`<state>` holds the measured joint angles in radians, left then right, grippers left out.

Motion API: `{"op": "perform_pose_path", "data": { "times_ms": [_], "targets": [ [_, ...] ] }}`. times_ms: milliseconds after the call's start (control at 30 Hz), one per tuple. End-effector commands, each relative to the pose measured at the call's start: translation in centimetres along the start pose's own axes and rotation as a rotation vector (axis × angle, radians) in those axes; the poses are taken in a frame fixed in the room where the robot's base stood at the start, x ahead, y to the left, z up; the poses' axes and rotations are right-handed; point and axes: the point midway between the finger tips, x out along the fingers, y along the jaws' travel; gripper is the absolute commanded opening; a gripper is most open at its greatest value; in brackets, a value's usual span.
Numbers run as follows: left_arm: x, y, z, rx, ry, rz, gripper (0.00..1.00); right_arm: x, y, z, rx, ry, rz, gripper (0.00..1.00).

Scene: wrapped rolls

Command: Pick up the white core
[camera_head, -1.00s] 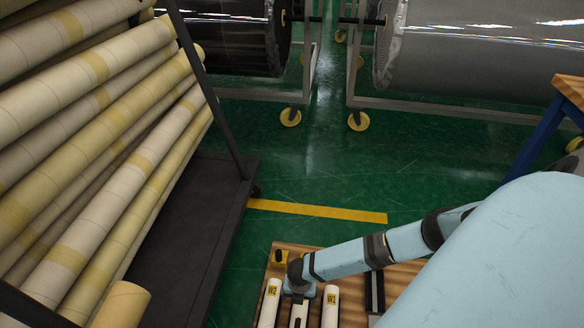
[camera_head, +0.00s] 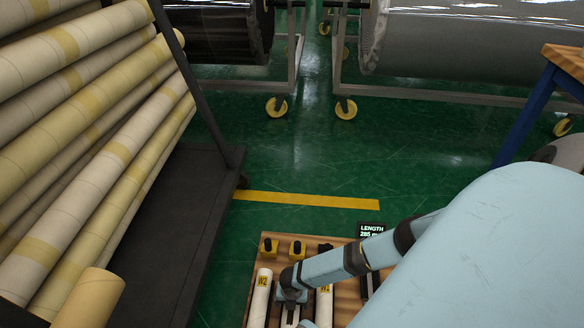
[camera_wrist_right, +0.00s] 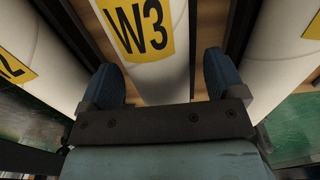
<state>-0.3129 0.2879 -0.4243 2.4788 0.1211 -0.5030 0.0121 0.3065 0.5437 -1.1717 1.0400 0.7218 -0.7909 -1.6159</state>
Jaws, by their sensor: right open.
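My right gripper (camera_head: 289,305) points down over the white cores on the wooden board at the bottom of the head view. In the right wrist view, my right gripper (camera_wrist_right: 160,80) is open, with its two blue fingers on either side of the white core labelled W3 (camera_wrist_right: 163,82). Whether the fingers touch it is unclear. Another white core (camera_wrist_right: 42,60) lies to its left and a third (camera_wrist_right: 285,52) to its right. In the head view, the outer white cores (camera_head: 260,305) and (camera_head: 325,309) flank the gripper, which mostly hides the middle one. My left gripper is out of view.
Yellow-and-black blocks (camera_head: 270,247) and a LENGTH display (camera_head: 371,231) stand at the board's (camera_head: 320,241) back edge. A dark rack (camera_head: 165,235) of beige rolls fills the left. Large wrapped rolls (camera_head: 455,50) stand behind.

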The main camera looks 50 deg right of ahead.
Motion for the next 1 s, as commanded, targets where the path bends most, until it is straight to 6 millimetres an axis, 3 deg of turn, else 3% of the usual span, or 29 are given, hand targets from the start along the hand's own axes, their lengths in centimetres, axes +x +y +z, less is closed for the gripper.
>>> {"op": "perform_pose_path", "data": {
  "times_ms": [167,433,800,1000],
  "targets": [
    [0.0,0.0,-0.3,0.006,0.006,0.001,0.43,0.0,0.0,0.1,0.000,0.000,0.001,0.89],
    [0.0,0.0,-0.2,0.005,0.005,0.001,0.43,-0.1,0.0,0.1,0.001,0.000,0.000,0.32],
    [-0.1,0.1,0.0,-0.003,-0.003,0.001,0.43,-0.2,0.0,0.1,0.001,0.000,0.001,0.32],
    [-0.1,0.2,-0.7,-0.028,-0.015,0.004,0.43,-1.8,0.0,0.1,0.001,0.000,0.002,0.31]
  ]
}}
